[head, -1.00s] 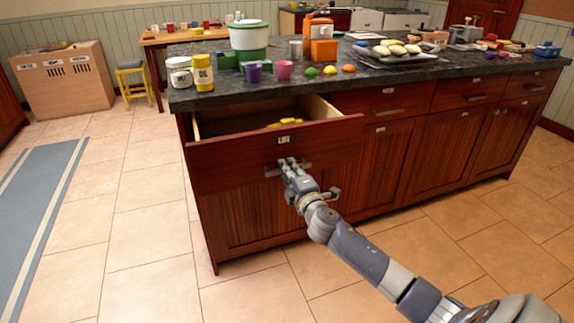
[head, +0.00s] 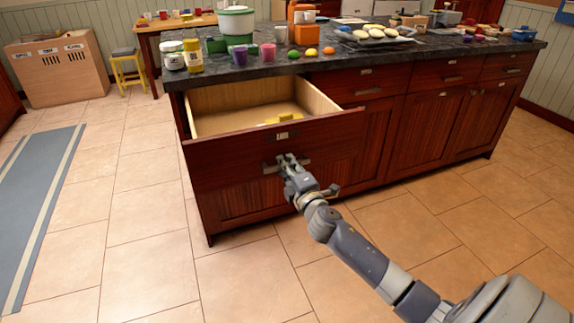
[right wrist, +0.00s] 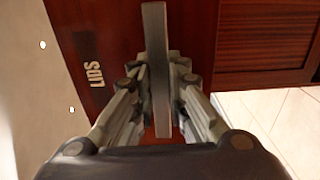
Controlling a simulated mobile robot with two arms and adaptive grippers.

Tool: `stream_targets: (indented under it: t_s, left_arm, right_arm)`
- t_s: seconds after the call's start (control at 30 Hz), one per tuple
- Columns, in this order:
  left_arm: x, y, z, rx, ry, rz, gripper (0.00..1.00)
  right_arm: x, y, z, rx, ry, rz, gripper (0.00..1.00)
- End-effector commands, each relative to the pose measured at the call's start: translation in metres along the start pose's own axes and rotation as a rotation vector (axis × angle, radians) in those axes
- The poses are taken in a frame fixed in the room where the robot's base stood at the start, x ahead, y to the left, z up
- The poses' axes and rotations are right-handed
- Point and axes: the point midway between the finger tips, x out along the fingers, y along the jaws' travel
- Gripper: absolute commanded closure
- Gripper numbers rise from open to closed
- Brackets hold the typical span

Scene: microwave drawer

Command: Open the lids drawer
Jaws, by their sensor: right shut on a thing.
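The lids drawer (head: 230,155) is the top left drawer of the dark red wooden island, and it stands pulled out with its pale inside showing. A yellow thing (head: 285,118) lies inside it near the front. In the right wrist view the drawer front (right wrist: 95,40) carries the label "LIDS" (right wrist: 96,74). My right gripper (head: 287,165) is shut on the grey bar handle (head: 271,168) of the drawer. In the right wrist view the handle (right wrist: 156,60) stands between the two fingers. My left gripper is out of view.
The dark countertop (head: 345,60) holds a white and green pot (head: 237,22), a yellow jar (head: 193,56), cups and a tray of pale pieces (head: 375,38). Tiled floor (head: 140,230) in front is clear. A blue-grey mat (head: 40,190) lies at the left.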

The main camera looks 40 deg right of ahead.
Motion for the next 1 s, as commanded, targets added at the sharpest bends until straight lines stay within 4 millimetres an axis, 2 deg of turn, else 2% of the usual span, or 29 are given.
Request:
stream_targets:
  t_s: [0.2, 0.23, 0.3, 0.73, 0.87, 1.0]
  left_arm:
    - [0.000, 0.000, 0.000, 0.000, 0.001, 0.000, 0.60]
    - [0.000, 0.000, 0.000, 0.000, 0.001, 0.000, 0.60]
    - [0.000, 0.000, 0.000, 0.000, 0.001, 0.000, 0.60]
    - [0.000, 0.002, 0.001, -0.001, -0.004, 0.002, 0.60]
    - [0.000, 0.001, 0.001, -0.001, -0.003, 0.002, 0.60]
    - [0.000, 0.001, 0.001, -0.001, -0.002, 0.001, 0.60]
  right_arm:
    - [0.000, -0.001, -0.001, 0.000, 0.001, -0.001, 1.00]
    - [0.000, -0.001, -0.001, 0.000, 0.001, -0.001, 0.82]
    - [0.000, -0.001, -0.001, 0.000, 0.001, -0.001, 0.66]
    - [-0.005, -0.001, 0.000, 0.000, 0.001, -0.001, 0.65]
    - [-0.020, -0.002, -0.001, 0.001, 0.003, -0.002, 0.65]
    - [-0.047, -0.003, -0.001, 0.001, 0.002, -0.004, 0.65]
